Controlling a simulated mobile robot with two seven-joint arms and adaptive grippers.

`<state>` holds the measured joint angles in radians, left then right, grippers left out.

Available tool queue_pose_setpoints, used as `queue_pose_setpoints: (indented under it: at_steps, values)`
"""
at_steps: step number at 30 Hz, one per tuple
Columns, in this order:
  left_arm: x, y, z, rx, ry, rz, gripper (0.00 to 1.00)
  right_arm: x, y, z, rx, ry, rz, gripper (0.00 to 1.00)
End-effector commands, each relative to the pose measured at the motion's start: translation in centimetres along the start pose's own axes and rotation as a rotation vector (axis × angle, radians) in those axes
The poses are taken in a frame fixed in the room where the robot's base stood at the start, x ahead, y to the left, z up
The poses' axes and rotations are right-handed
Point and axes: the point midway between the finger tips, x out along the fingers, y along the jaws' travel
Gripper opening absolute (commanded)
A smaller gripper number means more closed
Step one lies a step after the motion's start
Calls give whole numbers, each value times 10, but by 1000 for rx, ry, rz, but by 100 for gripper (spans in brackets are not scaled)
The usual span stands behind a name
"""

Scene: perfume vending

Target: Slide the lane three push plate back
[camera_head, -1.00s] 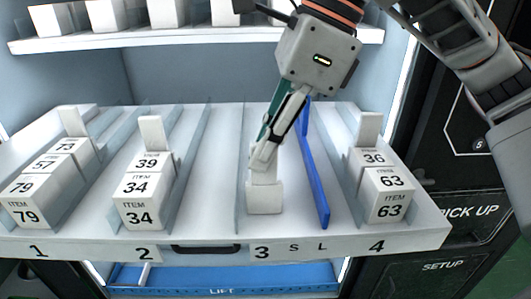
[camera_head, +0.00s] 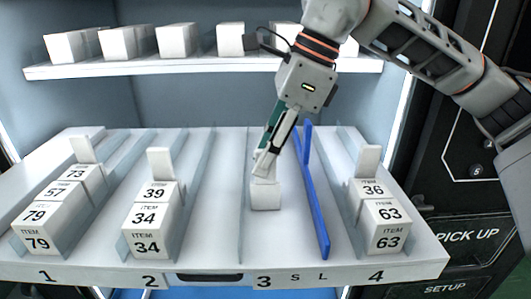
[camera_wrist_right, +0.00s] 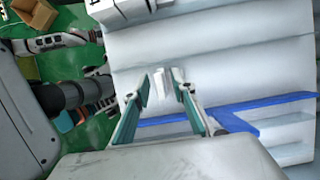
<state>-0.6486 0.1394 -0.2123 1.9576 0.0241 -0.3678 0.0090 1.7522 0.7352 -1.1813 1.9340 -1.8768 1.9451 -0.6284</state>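The lane three push plate is a white block (camera_head: 265,196) with an upright part on top. It stands in lane three, set back from the shelf's front edge. My right gripper (camera_head: 265,168) reaches down onto the upright part and hides most of it in the head view. In the right wrist view the white upright (camera_wrist_right: 161,88) sits between the two fingertips of my right gripper (camera_wrist_right: 163,82). The fingertips are close to it, but whether they press on it is not clear. My left gripper is not in view.
A blue divider (camera_head: 313,195) runs along the right of lane three. Boxed items fill the fronts of lane one (camera_head: 38,232), lane two (camera_head: 148,235) and lane four (camera_head: 388,228). An upper shelf (camera_head: 200,67) with white boxes is behind. Lane three is clear ahead of the plate.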

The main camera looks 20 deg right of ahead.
Motion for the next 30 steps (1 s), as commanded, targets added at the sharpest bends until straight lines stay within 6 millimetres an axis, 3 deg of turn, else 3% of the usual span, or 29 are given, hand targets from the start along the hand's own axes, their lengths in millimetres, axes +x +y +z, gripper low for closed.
queue_pose_setpoints:
  at_steps: [8, 21, 30]
  values:
    - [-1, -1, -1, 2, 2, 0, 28, -14, 0, 0, 2, 0, -2, 25]
    - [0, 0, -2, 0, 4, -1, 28, -98, 0, 1, 2, -2, -4, 25]
    - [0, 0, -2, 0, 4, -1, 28, -120, 0, 0, 0, 0, 0, 25]
